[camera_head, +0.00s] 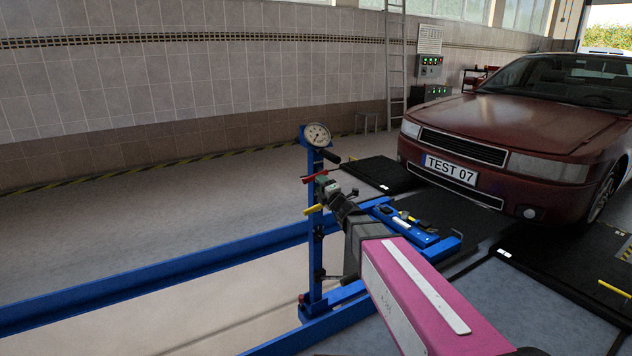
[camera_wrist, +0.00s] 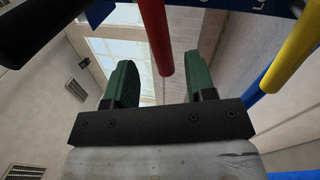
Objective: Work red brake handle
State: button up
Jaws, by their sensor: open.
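The red brake handle (camera_head: 311,177) sticks out from the blue jack post (camera_head: 315,240), below the round gauge. In the wrist view the red handle (camera_wrist: 156,35) hangs from the top edge, its rounded end between the green finger pads in the picture. My gripper (camera_head: 325,189) is at the post, close to the red handle. The wrist view shows the gripper (camera_wrist: 163,82) open, with a wide gap and nothing clasped. I cannot tell whether the handle is within the jaws in depth, or touching a pad.
A black handle (camera_head: 330,156) is above and a yellow handle (camera_head: 313,209) below the red one. In the wrist view they flank it: black (camera_wrist: 40,28) left, yellow (camera_wrist: 291,45) right. A gauge (camera_head: 318,135) tops the post. Blue rails and a red car (camera_head: 500,125) stand nearby.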

jog(key=v, duration=0.5)
jog(key=shift+s+d, duration=0.1)
jog(key=shift+s, duration=0.1)
jog(key=s+d+f+n+g, duration=0.1)
jog(key=s+f+n+g, duration=0.35)
jog(key=n, duration=0.45)
jog(key=s+d+f+n+g+h, duration=0.1)
jog(key=s+f+n+g, duration=0.3)
jog(key=n, duration=0.5)
jog(key=s+d+f+n+g, duration=0.1)
jog(key=s+f+n+g, duration=0.15)
jog(key=f+n, duration=0.5)
jog(key=s+d+f+n+g+h, duration=0.2)
jog(key=s+d+f+n+h, duration=0.2)
jog(key=d+n, duration=0.5)
jog(key=s+d+f+n+g+h, duration=0.3)
jog(key=s+d+f+n+h, duration=0.1)
jog(key=s+d+n+h, duration=0.3)
jog(key=d+n, duration=0.2)
jog(key=n, duration=0.1)
jog(key=shift+s+d+f+g, duration=0.15)
jog(key=shift+s+f+g, duration=0.15)
jog(key=shift+n, duration=0.25)
